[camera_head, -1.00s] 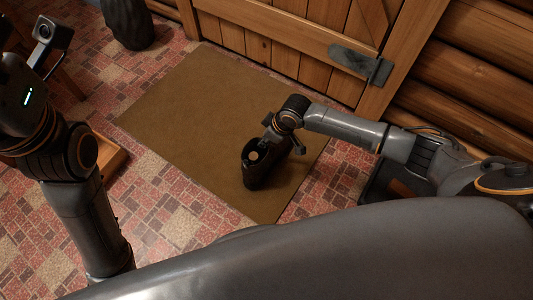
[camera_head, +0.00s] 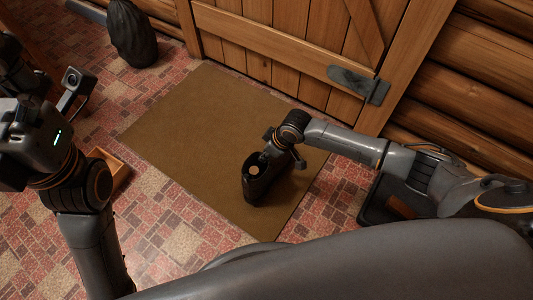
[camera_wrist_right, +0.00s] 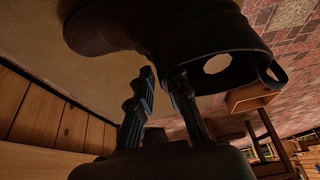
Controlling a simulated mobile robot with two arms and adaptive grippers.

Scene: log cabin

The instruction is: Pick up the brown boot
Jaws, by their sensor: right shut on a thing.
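The dark brown boot (camera_head: 255,187) stands about upright over the front part of the brown doormat, its opening upward with a pale spot inside. I cannot tell whether its sole still touches the mat. My right gripper (camera_head: 270,155) is at the far right side of the boot's shaft, shut on it near the top. In the right wrist view the boot (camera_wrist_right: 205,35) fills the top, and the gripper's fingers (camera_wrist_right: 162,88) are at its shaft. My left arm comes in at the left; its fingertips cannot be made out.
The doormat (camera_head: 190,110) lies on red patterned tile before a wooden door (camera_head: 290,50). A log wall (camera_head: 470,80) is at the right. A dark lumpy object (camera_head: 132,35) stands at the back left. A low wooden box (camera_head: 112,165) is by my left arm.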

